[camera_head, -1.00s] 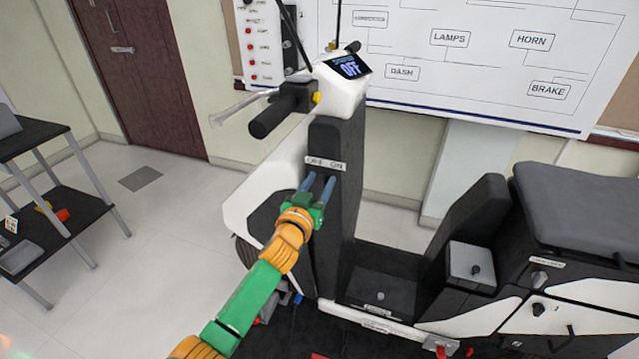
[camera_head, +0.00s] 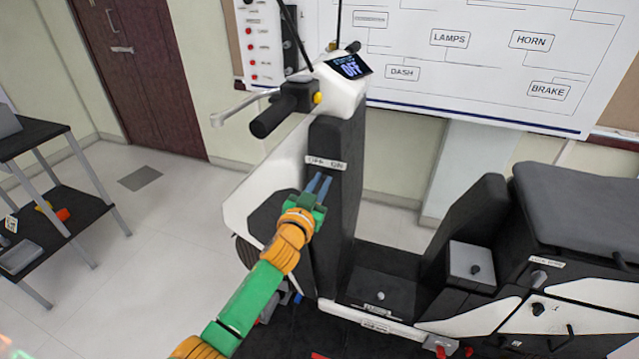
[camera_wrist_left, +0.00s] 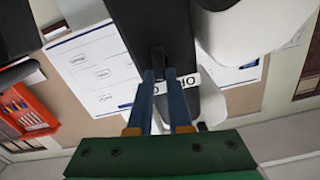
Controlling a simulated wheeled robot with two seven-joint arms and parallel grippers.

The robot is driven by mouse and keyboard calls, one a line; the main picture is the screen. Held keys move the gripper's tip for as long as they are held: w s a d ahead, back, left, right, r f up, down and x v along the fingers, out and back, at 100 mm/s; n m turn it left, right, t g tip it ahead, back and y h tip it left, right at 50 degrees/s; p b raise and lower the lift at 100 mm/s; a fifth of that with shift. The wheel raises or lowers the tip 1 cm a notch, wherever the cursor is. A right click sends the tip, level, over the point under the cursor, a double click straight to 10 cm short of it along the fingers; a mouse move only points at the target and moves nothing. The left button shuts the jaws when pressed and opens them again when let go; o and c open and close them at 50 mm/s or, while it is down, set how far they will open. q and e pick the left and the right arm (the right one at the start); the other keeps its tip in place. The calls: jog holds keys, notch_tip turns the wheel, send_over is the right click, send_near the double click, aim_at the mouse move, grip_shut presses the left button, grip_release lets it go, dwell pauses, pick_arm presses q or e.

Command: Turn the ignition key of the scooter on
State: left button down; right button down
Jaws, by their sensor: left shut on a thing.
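The scooter (camera_head: 340,230) stands in the middle of the head view, with a black front column. A white OFF/ON label (camera_head: 326,163) is on the column, and the dash display (camera_head: 348,67) reads OFF. My left gripper (camera_head: 320,182) is at the column just below the label, its blue fingers close together. In the left wrist view, the fingers (camera_wrist_left: 160,76) are shut on the small dark ignition key (camera_wrist_left: 157,60) at the column. The fingers largely hide the key in the head view. My right gripper is not in view.
The handlebar grip (camera_head: 270,117) and brake lever (camera_head: 240,103) stick out above and left of my left gripper. The scooter's seat (camera_head: 580,205) is at the right. A dark shelf (camera_head: 40,200) stands at the far left, with bare floor between it and the scooter.

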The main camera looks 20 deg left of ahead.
pick_arm(q)
jog(key=shift+d+f+m, duration=0.1)
jog(key=shift+d+m, duration=0.05)
jog(key=shift+m, duration=1.45)
jog(key=shift+d+f+m, duration=0.15)
jog(key=shift+d+m, duration=0.05)
jog(key=shift+m, duration=1.4)
jog(key=shift+d+f+m, duration=0.1)
jog(key=shift+d+m, duration=0.05)
jog(key=shift+m, duration=1.45)
jog(key=c, duration=0.8)
grip_release()
jog(key=shift+c, duration=0.2)
jog(key=s, duration=0.7)
jog(key=shift+a+f, duration=0.15)
